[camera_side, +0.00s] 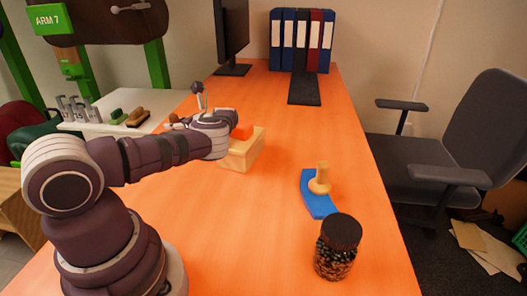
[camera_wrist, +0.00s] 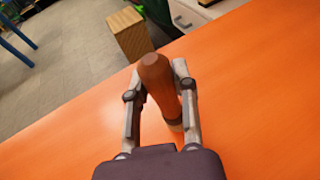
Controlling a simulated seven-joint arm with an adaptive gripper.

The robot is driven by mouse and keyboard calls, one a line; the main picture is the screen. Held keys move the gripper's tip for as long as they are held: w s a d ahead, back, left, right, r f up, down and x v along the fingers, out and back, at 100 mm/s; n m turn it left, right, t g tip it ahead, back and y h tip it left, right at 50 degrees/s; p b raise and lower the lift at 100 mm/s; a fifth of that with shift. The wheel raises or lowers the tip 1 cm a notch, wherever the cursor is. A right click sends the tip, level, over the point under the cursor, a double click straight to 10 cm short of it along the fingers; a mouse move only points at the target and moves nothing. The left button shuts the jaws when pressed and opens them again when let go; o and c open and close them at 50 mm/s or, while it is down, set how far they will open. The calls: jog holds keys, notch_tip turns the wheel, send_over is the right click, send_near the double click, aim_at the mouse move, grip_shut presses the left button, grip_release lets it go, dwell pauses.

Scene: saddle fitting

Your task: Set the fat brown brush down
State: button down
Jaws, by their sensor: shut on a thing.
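In the wrist view my gripper (camera_wrist: 158,80) is shut on the fat brown brush (camera_wrist: 156,72). The brush's rounded brown handle stands between the two fingers, a little tilted. A paler part shows lower down beside the right finger, over the orange table (camera_wrist: 255,85). I cannot tell whether the brush touches the table. In the side view my arm reaches over the table's left part, and my wrist hides most of the gripper and brush.
A pale wooden block-like thing (camera_side: 241,153) is close by my wrist. A blue curved piece (camera_side: 312,204) with a wooden knob (camera_side: 320,180) and a dark-lidded jar (camera_side: 337,250) are to the right. Binders (camera_side: 300,42) and a monitor (camera_side: 232,30) stand behind. The table's middle is clear.

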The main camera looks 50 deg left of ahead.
jog(key=shift+f, duration=0.1)
jog(key=c, duration=0.9)
grip_release()
